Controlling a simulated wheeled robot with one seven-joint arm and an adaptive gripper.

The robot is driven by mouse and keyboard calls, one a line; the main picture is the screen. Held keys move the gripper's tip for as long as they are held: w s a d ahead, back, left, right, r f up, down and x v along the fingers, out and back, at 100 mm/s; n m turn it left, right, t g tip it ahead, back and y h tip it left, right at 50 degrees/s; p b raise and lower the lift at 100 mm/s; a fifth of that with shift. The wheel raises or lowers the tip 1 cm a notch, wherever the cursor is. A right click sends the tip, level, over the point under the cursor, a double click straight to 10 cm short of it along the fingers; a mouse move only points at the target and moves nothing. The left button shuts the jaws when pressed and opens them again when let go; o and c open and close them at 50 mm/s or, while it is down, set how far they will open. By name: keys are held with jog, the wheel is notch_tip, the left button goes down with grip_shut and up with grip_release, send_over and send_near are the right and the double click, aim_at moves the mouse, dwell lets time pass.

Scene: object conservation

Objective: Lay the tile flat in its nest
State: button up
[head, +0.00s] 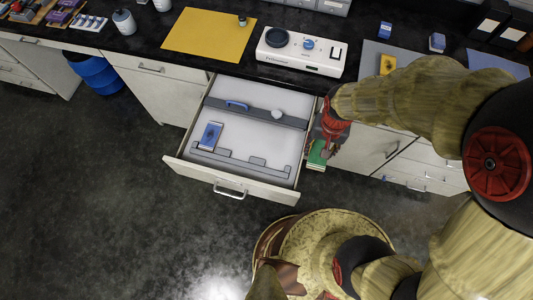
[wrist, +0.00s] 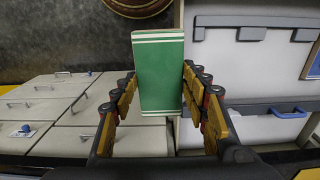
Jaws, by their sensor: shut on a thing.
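A green tile (wrist: 160,75) with white stripes at its ends is between the fingers of my gripper (wrist: 161,88) in the wrist view. My gripper is shut on it. In the head view the tile (head: 317,154) shows below my gripper (head: 322,143), outside the open drawer (head: 230,188), just beyond its right wall. The tile is in the air beside the cabinet front. The drawer has a pale floor with grey raised strips (head: 222,160); I cannot tell which part is the nest.
In the drawer are a blue-and-white piece (head: 210,135), a blue handle (head: 237,104) and a pale round knob (head: 277,114). The counter behind holds a yellow mat (head: 205,35) and a white stirrer-like device (head: 300,50). Shut drawers (head: 390,146) lie right of the open drawer.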

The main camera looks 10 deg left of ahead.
jog(key=w+a+f+b, duration=0.15)
jog(key=a+f, duration=0.25)
jog(key=a, duration=0.5)
jog(key=b, duration=0.2)
send_over(278, 154)
jog(key=f, duration=0.5)
jog(key=shift+s+d, duration=0.1)
jog(key=shift+d, duration=0.3)
jog(key=shift+a+f+b, duration=0.2)
jog(key=shift+f+b, duration=0.35)
jog(key=shift+f, duration=0.45)
jog(key=shift+a+f+b, duration=0.15)
jog(key=shift+f+b, duration=0.35)
jog(key=shift+f, duration=0.45)
jog(key=shift+f, duration=0.2)
jog(key=o, duration=1.4)
jog(key=shift+c, duration=0.2)
jog(key=shift+r, duration=0.15)
